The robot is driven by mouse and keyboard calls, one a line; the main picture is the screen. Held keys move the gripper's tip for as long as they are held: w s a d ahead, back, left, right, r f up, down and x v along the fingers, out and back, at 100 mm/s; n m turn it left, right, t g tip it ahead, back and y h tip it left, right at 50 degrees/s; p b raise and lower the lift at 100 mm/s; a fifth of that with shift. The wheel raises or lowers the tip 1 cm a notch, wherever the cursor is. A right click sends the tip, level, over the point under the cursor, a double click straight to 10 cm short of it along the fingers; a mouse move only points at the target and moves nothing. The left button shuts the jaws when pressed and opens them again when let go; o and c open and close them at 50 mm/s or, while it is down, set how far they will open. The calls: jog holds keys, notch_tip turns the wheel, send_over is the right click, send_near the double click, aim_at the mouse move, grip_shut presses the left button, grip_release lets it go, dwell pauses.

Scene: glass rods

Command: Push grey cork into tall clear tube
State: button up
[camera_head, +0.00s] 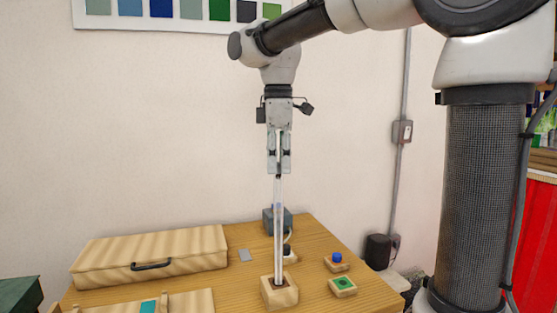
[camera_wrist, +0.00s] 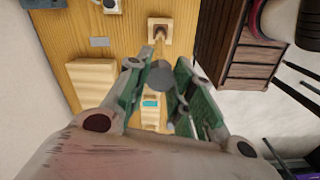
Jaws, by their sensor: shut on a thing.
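The tall clear tube (camera_head: 279,225) stands upright in a wooden block (camera_head: 279,292) near the front of the table. My gripper (camera_head: 279,165) points straight down directly above the tube's top end. In the wrist view, my gripper (camera_wrist: 165,66) is shut on the grey cork (camera_wrist: 161,75), a round grey disc between the green finger pads. In the head view the cork is mostly hidden by the fingers, with a dark bit at the tube's top. I cannot tell whether the cork touches or enters the tube.
A lidded wooden box (camera_head: 150,255) with a black handle lies at the left. Right of the tube are a small block with a blue piece (camera_head: 337,258) and one with a green top (camera_head: 343,282). A blue-grey device (camera_head: 270,221) stands behind. A brown cabinet (camera_wrist: 245,50) shows in the wrist view.

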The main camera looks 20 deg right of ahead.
aim_at(278, 163)
jog(key=shift+f, duration=0.35)
jog(key=o, duration=0.4)
jog(key=shift+o, duration=0.2)
notch_tip(278, 163, up, 11)
dwell(0.8)
dwell(0.3)
jog(key=s+d+f+m+t, duration=0.2)
jog(key=s+d+f+m, duration=0.5)
jog(key=s+f, duration=0.2)
jog(key=s+d+f+m+t, duration=0.2)
jog(key=s+d+f+m, duration=0.5)
jog(key=s+f, duration=0.3)
notch_tip(278, 163, down, 2)
jog(key=shift+d+f+m, duration=0.25)
jog(key=shift+d+m, duration=0.15)
jog(key=shift+m, duration=0.1)
